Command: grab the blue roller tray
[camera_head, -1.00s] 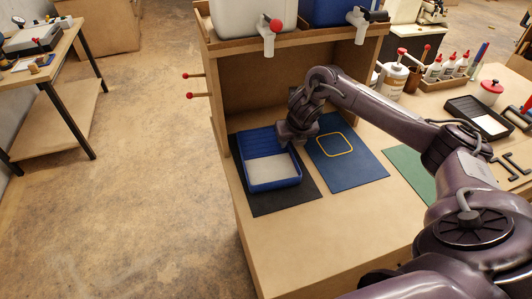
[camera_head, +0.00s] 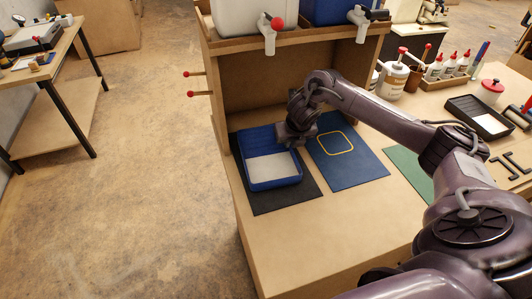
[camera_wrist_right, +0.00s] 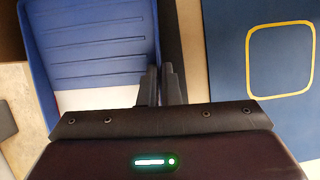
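The blue roller tray (camera_head: 271,184) sits on a black mat (camera_head: 293,202) on the workbench, with a ribbed slope at the back and a white area at the front. My right gripper (camera_head: 294,143) is at the tray's right wall. In the right wrist view the tray (camera_wrist_right: 95,45) fills the upper left. The two fingers of the gripper (camera_wrist_right: 161,85) are close together at its right rim, one on each side, and look shut on the wall. The fingertips are hidden in the head view. My left gripper is in neither view.
A blue mat with a yellow outline (camera_head: 345,160) lies just right of the tray. A wooden shelf (camera_head: 255,98) with containers and taps rises behind. Bottles (camera_head: 392,78) and a black tray (camera_head: 483,118) stand farther right. The bench front (camera_head: 310,240) is clear.

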